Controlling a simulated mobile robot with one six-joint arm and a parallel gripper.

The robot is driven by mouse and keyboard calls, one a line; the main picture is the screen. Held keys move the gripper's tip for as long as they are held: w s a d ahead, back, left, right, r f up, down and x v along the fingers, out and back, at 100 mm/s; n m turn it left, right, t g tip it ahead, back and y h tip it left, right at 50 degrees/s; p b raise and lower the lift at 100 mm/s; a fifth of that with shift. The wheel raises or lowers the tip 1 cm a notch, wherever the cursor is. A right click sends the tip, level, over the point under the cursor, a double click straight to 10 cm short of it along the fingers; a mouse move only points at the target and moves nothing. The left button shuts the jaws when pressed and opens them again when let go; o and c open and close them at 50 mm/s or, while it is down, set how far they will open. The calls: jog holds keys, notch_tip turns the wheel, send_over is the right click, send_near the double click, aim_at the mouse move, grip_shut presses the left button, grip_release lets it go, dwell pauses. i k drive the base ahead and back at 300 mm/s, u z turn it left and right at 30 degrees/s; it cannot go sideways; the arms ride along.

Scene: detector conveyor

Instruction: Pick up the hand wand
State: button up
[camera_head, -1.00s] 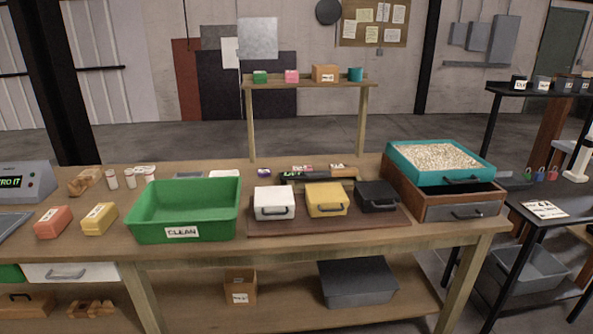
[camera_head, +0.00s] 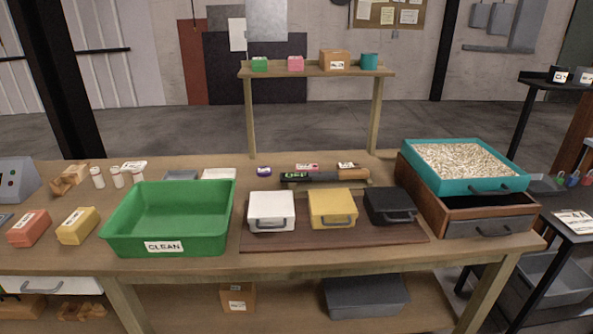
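A dark, long object that looks like the hand wand (camera_head: 322,178) lies crosswise at the back of the workbench. It has a green lit patch at its left end and a brown part at its right end. My gripper is not in view.
A green CLEAN bin (camera_head: 170,220) stands left of the boxes. A teal tray of pellets (camera_head: 468,186) sits on a wooden drawer box (camera_head: 490,222) at right. A small shelf (camera_head: 316,70) stands behind the bench. Small bottles (camera_head: 117,178) stand at back left.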

aim_at(358, 173)
jog(key=u, duration=0.45)
jog(key=i, duration=0.55)
jog(key=u, duration=0.9)
jog(key=i, duration=0.6)
jog(key=u, duration=0.5)
